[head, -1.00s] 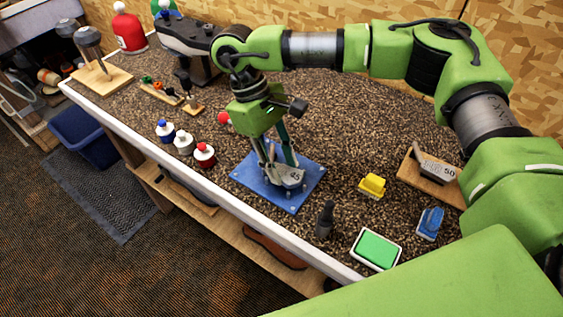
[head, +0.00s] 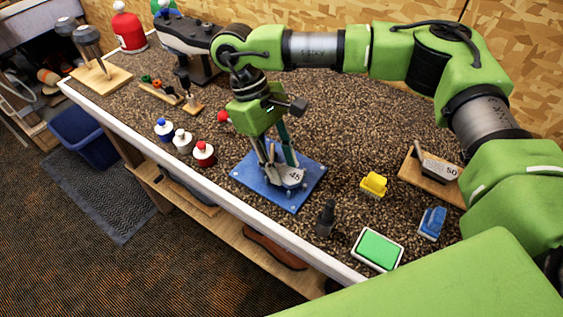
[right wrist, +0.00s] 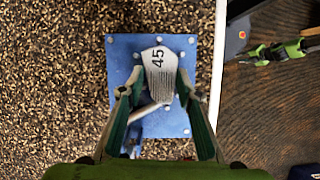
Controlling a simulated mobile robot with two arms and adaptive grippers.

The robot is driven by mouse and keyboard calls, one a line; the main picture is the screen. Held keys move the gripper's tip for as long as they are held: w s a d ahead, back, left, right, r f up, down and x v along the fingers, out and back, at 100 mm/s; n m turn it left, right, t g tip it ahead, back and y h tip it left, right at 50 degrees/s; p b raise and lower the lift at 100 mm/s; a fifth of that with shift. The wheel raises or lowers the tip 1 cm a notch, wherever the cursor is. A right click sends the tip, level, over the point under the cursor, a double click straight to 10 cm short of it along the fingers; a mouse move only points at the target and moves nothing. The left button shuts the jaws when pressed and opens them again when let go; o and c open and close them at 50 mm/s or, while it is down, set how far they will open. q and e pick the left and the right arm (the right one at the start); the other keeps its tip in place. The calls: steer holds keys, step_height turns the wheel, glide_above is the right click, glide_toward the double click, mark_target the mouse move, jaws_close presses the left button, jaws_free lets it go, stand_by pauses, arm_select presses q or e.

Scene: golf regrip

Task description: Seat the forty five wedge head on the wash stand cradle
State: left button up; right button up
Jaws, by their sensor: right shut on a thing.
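The forty five wedge head (head: 291,179), a grey iron head marked 45, is low over the blue wash stand plate (head: 313,171). My right gripper (head: 278,163) points down from above and is shut on the wedge head. In the right wrist view the wedge head (right wrist: 158,73) shows its 45 face between the fingers, over the blue plate (right wrist: 120,52). Its hosel slants to the lower left. The cradle is mostly hidden by the head and fingers, so I cannot tell whether the head touches it.
A yellow block (head: 373,184), a dark upright piece (head: 325,218), a green pad (head: 377,249) and a blue brush (head: 432,222) stand right of the plate. A wooden block with a 50 head (head: 430,180) is farther right. Small bottles (head: 204,154) stand left, near the white edge.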

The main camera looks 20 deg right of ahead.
steer(key=o, duration=1.2)
steer(key=shift+r, duration=0.1)
steer(key=shift+r+p, duration=1.4)
steer(key=shift+r, duration=2.05)
